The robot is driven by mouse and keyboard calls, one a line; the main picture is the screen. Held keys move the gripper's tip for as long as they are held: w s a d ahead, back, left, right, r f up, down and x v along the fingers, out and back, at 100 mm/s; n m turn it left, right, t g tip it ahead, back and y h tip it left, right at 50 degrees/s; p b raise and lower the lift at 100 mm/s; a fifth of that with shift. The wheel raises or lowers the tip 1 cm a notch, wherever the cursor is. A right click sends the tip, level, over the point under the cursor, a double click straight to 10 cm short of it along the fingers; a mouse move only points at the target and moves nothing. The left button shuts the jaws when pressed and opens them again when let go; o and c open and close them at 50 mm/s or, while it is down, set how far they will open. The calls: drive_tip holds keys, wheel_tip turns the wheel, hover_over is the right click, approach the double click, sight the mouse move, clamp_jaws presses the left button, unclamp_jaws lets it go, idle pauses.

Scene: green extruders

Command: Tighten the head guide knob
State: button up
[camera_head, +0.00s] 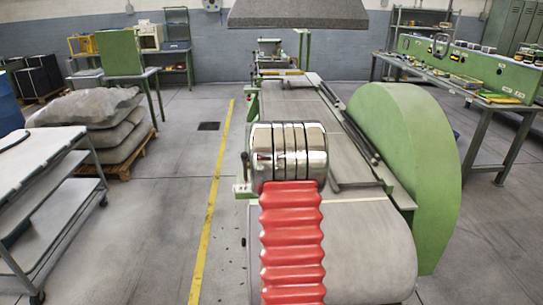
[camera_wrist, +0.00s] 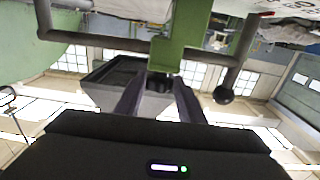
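In the wrist view a short dark knob (camera_wrist: 160,82) sits at the end of a green bracket (camera_wrist: 181,35). My gripper (camera_wrist: 160,84) has its two dark fingers apart, one on each side of the knob. I cannot tell whether the fingers touch it. The fingers partly hide the knob's sides. In the head view a machine with a grey belt (camera_head: 365,245) and a large green rounded guard (camera_head: 410,165) runs away from me. My gripper and the knob cannot be made out there.
In the head view a cart (camera_head: 40,205) and stacked sacks (camera_head: 100,120) stand left. A workbench (camera_head: 470,85) stands right. Floor left of the machine is clear.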

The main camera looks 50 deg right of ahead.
drive_tip(key=shift+o, duration=1.4)
drive_tip(key=shift+f, duration=0.1)
drive_tip(key=shift+s, duration=0.1)
drive_tip(key=v, duration=1.3)
drive_tip(key=shift+a, duration=0.3)
drive_tip(key=shift+s, duration=0.1)
